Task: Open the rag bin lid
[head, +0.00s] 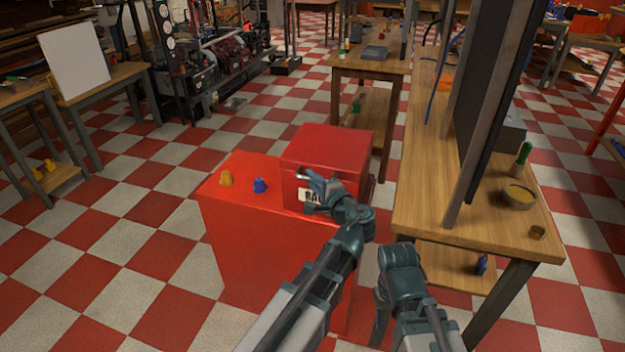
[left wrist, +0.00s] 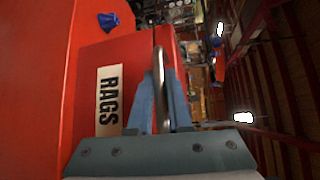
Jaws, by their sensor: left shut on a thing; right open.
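The rag bin (head: 297,190) is a red box with a white label, which reads RAGS in the left wrist view (left wrist: 109,98). Its red lid (head: 328,146) is down on top, with a seam along it in the left wrist view. A curved metal handle (left wrist: 158,85) stands out from the lid. My left gripper (head: 314,182) is at the bin's front. Its blue fingers (left wrist: 160,105) are shut on the handle. In the head view the gripper covers part of the label and hides the handle. My right arm is at the lower right; its fingertips do not show.
The bin stands on a red cabinet (head: 245,215). A yellow item (head: 226,179) and a blue item (head: 260,186) sit left of the bin. A wooden workbench (head: 425,190) with a dark upright panel (head: 490,100) is close on the right. Open checkered floor lies left.

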